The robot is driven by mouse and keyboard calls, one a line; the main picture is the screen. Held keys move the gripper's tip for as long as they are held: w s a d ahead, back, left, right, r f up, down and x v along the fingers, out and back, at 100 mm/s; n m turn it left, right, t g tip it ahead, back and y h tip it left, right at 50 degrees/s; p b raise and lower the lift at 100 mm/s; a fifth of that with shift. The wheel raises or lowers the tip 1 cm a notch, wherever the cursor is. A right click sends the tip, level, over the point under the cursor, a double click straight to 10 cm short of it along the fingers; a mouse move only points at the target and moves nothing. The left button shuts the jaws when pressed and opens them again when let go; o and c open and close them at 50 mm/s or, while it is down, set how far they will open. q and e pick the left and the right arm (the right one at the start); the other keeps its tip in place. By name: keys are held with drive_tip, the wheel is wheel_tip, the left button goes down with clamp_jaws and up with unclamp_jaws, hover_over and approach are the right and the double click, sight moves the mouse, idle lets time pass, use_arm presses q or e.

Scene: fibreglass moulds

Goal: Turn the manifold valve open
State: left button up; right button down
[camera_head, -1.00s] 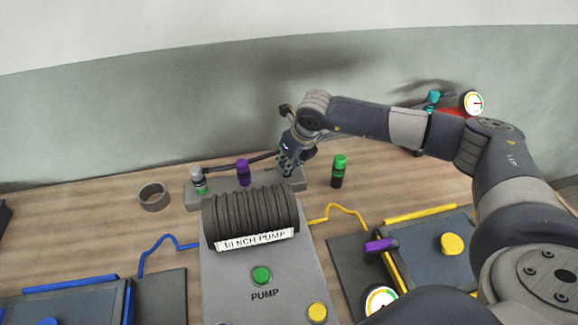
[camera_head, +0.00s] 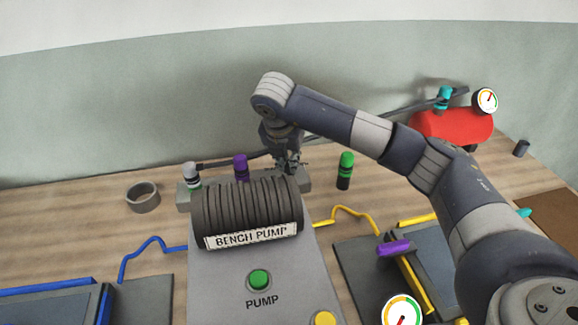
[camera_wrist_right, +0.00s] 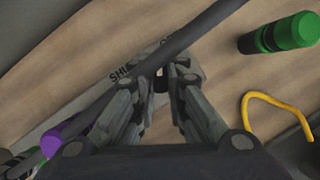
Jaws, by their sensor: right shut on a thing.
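The manifold (camera_head: 184,201) is a low grey bar behind the bench pump (camera_head: 222,262). A white-and-green fitting (camera_head: 192,175) and a purple one (camera_head: 241,167) stand along it. My right gripper (camera_head: 290,166) points down at the manifold's right part. In the right wrist view, the fingers (camera_wrist_right: 161,88) close on a small dark part, taken as the manifold valve, on the lettered grey manifold (camera_wrist_right: 194,74). The fingers and a dark hose (camera_wrist_right: 190,37) hide most of the valve and lettering, so its turn angle cannot be read. My left gripper is not in view.
A green-capped cylinder (camera_head: 345,170) stands close right of the gripper. A grey ring (camera_head: 142,197) lies left of the manifold. Blue (camera_head: 150,245) and yellow (camera_head: 349,209) lines run beside the pump. A red tank (camera_head: 452,126) with a gauge (camera_head: 486,100) stands at the back right.

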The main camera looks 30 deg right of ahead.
drive_tip(key=shift+a+f+m+g+h+b, duration=0.15)
drive_tip(key=shift+m+g+b, duration=0.2)
drive_tip(key=shift+m, duration=0.4)
drive_tip(key=shift+d+f+m+g+h+b, duration=0.15)
drive_tip(key=shift+m+g+b, duration=0.15)
drive_tip(key=shift+m, duration=0.45)
drive_tip(key=shift+a, duration=0.1)
drive_tip(key=c, duration=1.6)
unclamp_jaws()
drive_tip(key=shift+w, duration=0.1)
drive_tip(key=shift+r, duration=0.15)
drive_tip(key=v, duration=1.1)
drive_tip(key=shift+r, duration=0.35)
drive_tip(key=shift+a, duration=0.1)
